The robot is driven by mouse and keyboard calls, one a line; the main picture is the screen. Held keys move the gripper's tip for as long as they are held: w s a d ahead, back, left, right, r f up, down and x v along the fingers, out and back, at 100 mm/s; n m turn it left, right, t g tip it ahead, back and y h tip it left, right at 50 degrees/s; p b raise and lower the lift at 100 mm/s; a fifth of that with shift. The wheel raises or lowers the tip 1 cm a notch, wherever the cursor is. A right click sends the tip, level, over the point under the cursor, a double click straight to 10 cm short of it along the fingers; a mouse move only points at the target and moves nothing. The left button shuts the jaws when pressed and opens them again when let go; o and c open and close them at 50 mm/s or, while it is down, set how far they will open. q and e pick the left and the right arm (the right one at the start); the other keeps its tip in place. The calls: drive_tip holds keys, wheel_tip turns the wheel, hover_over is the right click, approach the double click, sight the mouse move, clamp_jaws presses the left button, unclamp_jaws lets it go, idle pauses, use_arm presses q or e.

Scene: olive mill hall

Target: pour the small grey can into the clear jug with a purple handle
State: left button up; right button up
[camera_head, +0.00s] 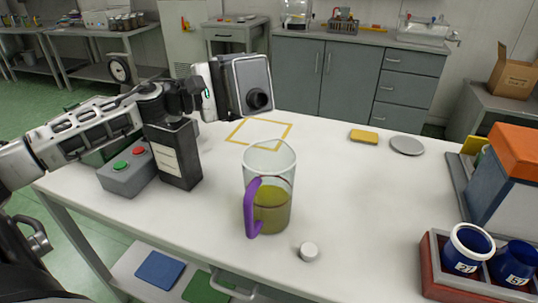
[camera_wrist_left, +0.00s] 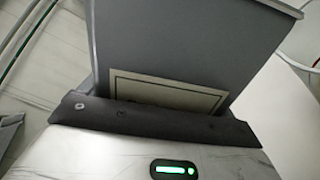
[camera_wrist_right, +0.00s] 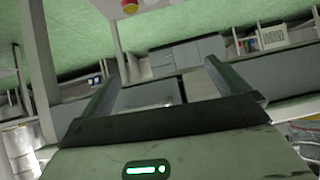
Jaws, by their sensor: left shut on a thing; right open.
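The small grey can (camera_head: 250,80) is held up in the air above the table, tilted, with its round dark spout facing the camera and to the right. My left gripper (camera_head: 212,92) is shut on it; in the left wrist view the can's grey side and label (camera_wrist_left: 165,92) fill the space past the gripper. The clear jug (camera_head: 270,165) stands upright on the white table, below and right of the can, with its purple handle (camera_head: 252,208) toward the camera. Olive-yellow liquid fills its lower part. My right gripper (camera_wrist_right: 158,95) is open and empty, off the head view.
A dark bottle (camera_head: 175,155) and a button box (camera_head: 128,172) stand left of the jug. A small white cap (camera_head: 309,251) lies in front. A yellow sponge (camera_head: 364,136) and grey disc (camera_head: 407,145) lie behind right. Blue jars (camera_head: 468,248) sit in a red tray at right.

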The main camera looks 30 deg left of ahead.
use_arm(q)
drive_tip(key=shift+r, duration=0.15)
drive_tip(key=shift+m+b, duration=0.3)
drive_tip(key=shift+b, duration=0.05)
drive_tip(key=shift+d+f, duration=0.1)
drive_tip(key=shift+f, duration=0.1)
use_arm(e)
drive_tip(key=shift+f, duration=0.25)
drive_tip(key=shift+s, duration=0.1)
use_arm(q)
drive_tip(key=shift+s+d+f+m+b, duration=0.15)
drive_tip(key=shift+m+b, duration=0.15)
drive_tip(key=shift+b, duration=0.15)
use_arm(e)
drive_tip(key=shift+s+f, duration=0.15)
drive_tip(key=shift+f, duration=0.15)
use_arm(q)
drive_tip(key=shift+s+d+f+b, duration=0.1)
drive_tip(key=shift+d+f+b, duration=0.05)
drive_tip(key=shift+b, duration=0.25)
use_arm(e)
drive_tip(key=shift+w+a+r, duration=0.1)
drive_tip(key=shift+w+a, duration=0.05)
drive_tip(key=shift+w, duration=0.1)
use_arm(q)
drive_tip(key=shift+s+d+f+m+b, duration=0.1)
drive_tip(key=shift+d+f+m+b, duration=0.1)
drive_tip(key=shift+m+b, duration=0.25)
use_arm(e)
drive_tip(key=shift+f, duration=0.2)
